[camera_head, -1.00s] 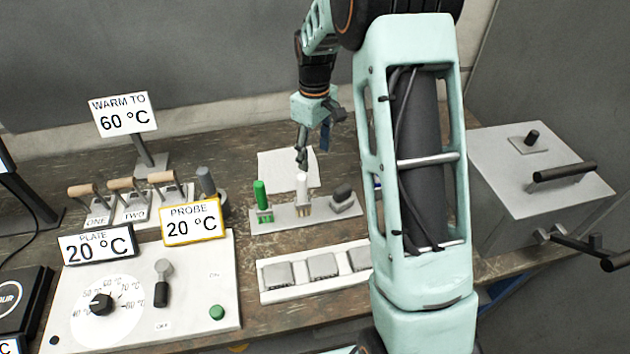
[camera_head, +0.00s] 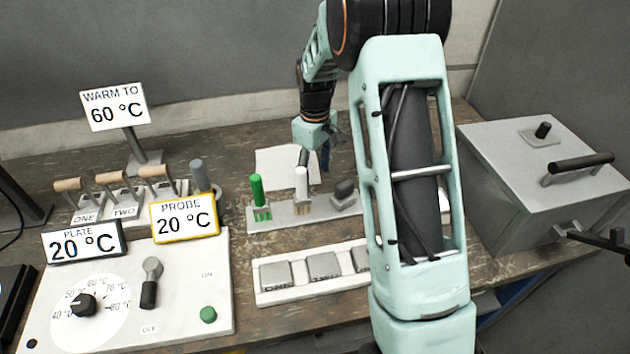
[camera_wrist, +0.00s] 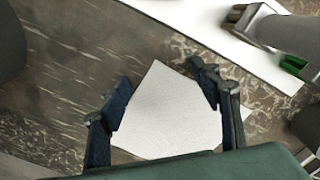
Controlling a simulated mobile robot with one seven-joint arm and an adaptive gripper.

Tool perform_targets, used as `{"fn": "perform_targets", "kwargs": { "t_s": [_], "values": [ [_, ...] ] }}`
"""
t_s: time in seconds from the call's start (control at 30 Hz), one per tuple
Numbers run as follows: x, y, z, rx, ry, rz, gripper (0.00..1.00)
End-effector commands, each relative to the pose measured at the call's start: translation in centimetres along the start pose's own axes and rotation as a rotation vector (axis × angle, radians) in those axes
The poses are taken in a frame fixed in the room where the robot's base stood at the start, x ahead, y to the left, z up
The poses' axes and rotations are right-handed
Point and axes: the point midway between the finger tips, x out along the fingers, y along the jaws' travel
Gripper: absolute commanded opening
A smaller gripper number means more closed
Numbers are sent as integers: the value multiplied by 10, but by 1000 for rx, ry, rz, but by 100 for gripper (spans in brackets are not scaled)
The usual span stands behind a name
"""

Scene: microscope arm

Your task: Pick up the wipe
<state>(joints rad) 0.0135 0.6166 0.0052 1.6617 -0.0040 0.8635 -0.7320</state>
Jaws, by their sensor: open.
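The wipe (camera_head: 276,168) is a flat white sheet on the brown bench, behind the brush rack. In the wrist view the wipe (camera_wrist: 165,110) lies between the two dark fingers, with its lower edge hidden by my gripper's body. My gripper (camera_wrist: 162,78) is open and empty, pointing down over the wipe. In the head view my gripper (camera_head: 315,159) is at the wipe's right side. I cannot tell whether the fingertips touch the bench.
A grey rack (camera_head: 290,220) with a green-handled brush (camera_head: 257,188), a white-handled brush (camera_head: 301,184) and a dark knob (camera_head: 344,190) stands in front of the wipe. A row of levers (camera_head: 120,197) is at left, a grey lidded box (camera_head: 540,175) at right. Bare bench lies left of the wipe.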

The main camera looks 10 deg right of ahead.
Motion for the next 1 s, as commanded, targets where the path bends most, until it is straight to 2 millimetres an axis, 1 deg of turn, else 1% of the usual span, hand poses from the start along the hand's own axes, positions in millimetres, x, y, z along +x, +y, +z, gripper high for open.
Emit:
{"fn": "perform_targets", "kwargs": {
  "t_s": [0.33, 1.0],
  "values": [
    [6, 0, 0, 0, 0, 0, 57],
    [8, 1, 2, 1, -3, 1, 20]
  ]
}}
